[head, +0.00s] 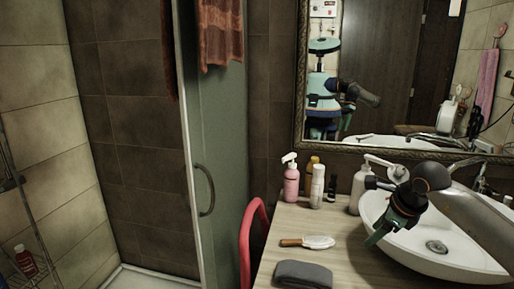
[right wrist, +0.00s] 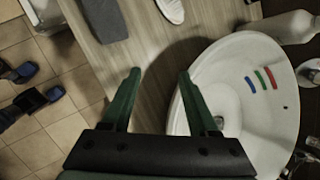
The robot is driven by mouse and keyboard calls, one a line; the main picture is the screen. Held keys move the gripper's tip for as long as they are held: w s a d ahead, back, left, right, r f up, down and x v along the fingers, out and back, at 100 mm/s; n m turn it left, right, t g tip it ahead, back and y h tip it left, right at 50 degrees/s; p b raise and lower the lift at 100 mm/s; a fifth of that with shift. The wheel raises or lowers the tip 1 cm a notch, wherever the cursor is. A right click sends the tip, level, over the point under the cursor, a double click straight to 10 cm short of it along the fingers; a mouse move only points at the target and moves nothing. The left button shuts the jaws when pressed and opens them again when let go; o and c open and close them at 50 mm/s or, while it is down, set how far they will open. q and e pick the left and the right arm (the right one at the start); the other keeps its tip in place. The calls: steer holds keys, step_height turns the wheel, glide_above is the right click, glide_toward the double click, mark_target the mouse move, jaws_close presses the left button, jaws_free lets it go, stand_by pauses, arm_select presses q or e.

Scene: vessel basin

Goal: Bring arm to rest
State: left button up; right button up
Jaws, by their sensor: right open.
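My right gripper (head: 376,236) hangs above the left rim of the white basin (head: 460,258) in the head view, its arm coming in from the right. In the right wrist view its two green fingers (right wrist: 158,90) are spread apart with nothing between them. Below them are the wooden counter (right wrist: 150,70) and the basin's edge. My left gripper does not show directly in the head view.
A pink bottle (head: 291,182) and other bottles stand behind. A mirror (head: 400,60) hangs on the wall. A red chair (head: 250,240) and a glass shower door (head: 220,150) are left.

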steer(key=s+a+f+m+t+y, duration=0.1)
steer(key=s+a+f+m+y, duration=0.3)
steer(key=a, duration=0.6)
steer(key=s+a+r+m+y+p, duration=0.1)
steer(key=s+a+m+y, duration=0.2)
steer(key=a+y, duration=0.45)
steer(key=s+a+f+m+t+y, duration=0.1)
steer(key=s+a+f+m+y, duration=0.2)
steer(key=a, duration=0.8)
steer(key=s+d+f+m+t+h+p, duration=0.15)
steer(key=d+f+m+t+h, duration=0.35)
steer(key=m, duration=0.7)
steer(key=s+d+f+m+t+h+b, duration=0.1)
steer(key=s+d+f+m+t+h, duration=0.4)
steer(key=m, duration=0.7)
steer(key=s+d+f+m+g+h+p, duration=0.1)
steer(key=s+d+f+m+g+h, duration=0.1)
steer(key=s+f+m+g, duration=0.6)
steer(key=s+f+m+h, duration=0.1)
steer(key=s+f, duration=0.4)
steer(key=f, duration=0.2)
steer(key=shift+s+m, duration=0.25)
steer(key=shift+m, duration=0.05)
